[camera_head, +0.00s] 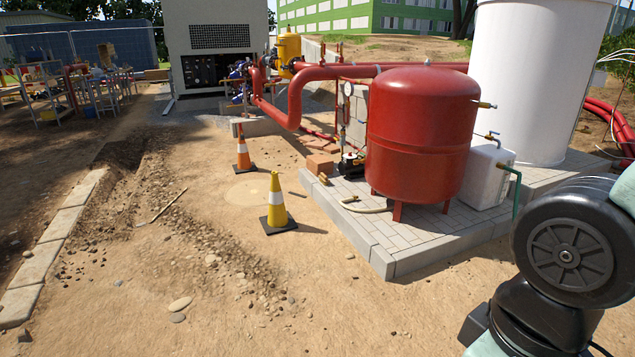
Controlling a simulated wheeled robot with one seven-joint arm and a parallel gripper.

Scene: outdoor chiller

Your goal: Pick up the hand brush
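I cannot make out a hand brush for certain. A small tan-brown object (323,179) lies on the left edge of the paved slab, just in front of the orange-brown bricks; it is too small to tell what it is. My gripper is not in view. Only part of my own arm shows at the lower right, and it hides the ground behind it.
The raised paved slab (420,252) carries a red tank (420,130), a white tank (535,80) and red pipes. A yellow cone (276,200) and an orange cone (243,155) stand left of it. A shallow trench and stones lie further left. The sandy foreground is mostly clear.

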